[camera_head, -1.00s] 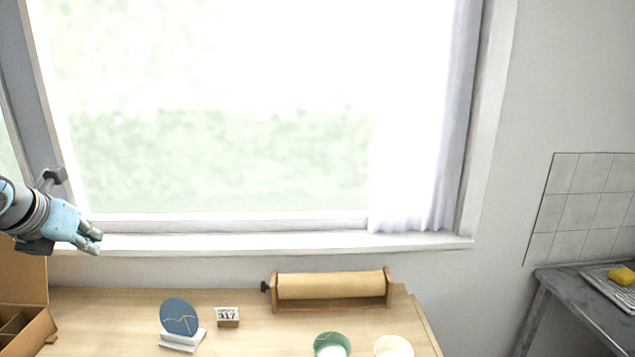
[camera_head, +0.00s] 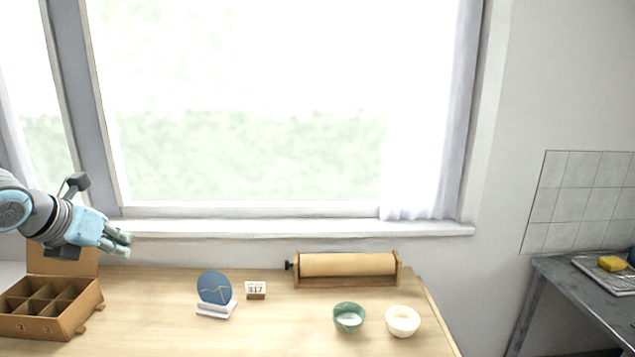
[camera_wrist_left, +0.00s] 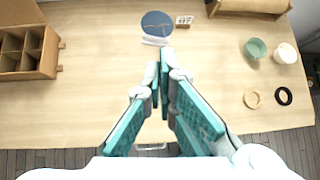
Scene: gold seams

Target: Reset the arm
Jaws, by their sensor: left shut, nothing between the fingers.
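My left gripper (camera_head: 117,242) comes in from the left in the head view, raised in front of the window above the table's left part. Its fingers are closed together with nothing between them. In the left wrist view its fingers (camera_wrist_left: 163,75) point toward the wooden table (camera_wrist_left: 100,95), with bare tabletop around their tips. My right gripper is in neither view.
A black ring (camera_wrist_left: 284,96) lies near a tan ring (camera_wrist_left: 252,99).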

